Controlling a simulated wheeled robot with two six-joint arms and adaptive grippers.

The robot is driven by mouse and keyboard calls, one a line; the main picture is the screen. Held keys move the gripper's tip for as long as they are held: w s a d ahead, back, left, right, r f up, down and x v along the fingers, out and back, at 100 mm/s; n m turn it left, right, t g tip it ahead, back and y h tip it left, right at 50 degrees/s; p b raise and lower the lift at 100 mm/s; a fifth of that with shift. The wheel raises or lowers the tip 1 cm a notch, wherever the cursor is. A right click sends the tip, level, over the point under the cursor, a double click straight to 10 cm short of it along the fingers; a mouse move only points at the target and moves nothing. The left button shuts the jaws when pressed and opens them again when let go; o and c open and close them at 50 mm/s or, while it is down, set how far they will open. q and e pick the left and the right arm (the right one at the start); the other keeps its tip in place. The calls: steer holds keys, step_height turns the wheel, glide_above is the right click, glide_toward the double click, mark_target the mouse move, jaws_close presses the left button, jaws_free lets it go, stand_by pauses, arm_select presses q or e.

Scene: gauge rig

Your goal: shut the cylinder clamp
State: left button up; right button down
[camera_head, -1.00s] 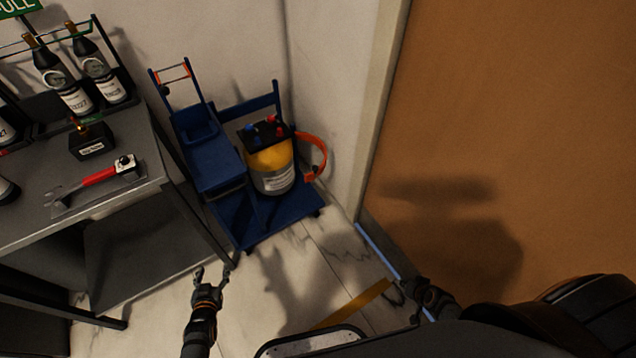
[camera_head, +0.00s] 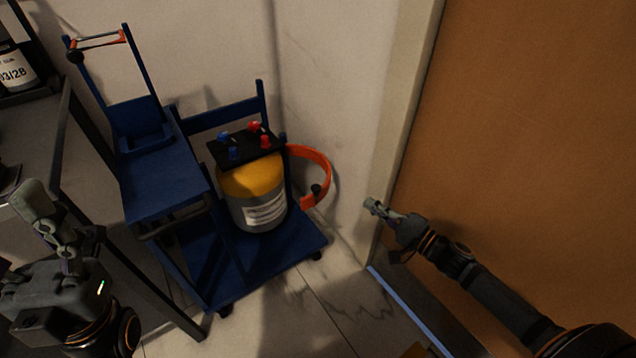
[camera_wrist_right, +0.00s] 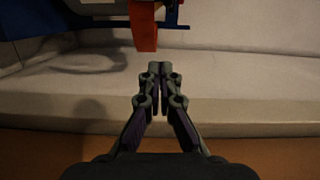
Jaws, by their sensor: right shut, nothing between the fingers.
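The cylinder clamp (camera_head: 323,165) is an orange curved band. It stands swung open to the right of the yellow and grey cylinder (camera_head: 257,190), which sits upright on a blue cart (camera_head: 262,265). In the right wrist view the orange clamp end (camera_wrist_right: 143,28) hangs beyond my fingers. My right gripper (camera_head: 371,205) is shut and empty, to the right of the clamp and apart from it, near the door frame. It also shows in the right wrist view (camera_wrist_right: 160,68). My left gripper (camera_head: 30,200) is at the left by the table; its finger gap is unclear.
A black panel with red and blue knobs (camera_head: 246,146) sits above the cylinder. A grey table (camera_head: 32,130) stands at the left. The brown door (camera_head: 530,150) and its pale frame (camera_head: 408,110) are close to my right arm. Floor in front of the cart is clear.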

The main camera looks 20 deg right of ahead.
steer(key=w+a+b, duration=0.1)
steer(key=w+a, duration=0.7)
steer(key=a, duration=0.1)
steer(key=shift+r, duration=0.45)
steer(key=shift+a, duration=0.1)
stand_by(0.4)
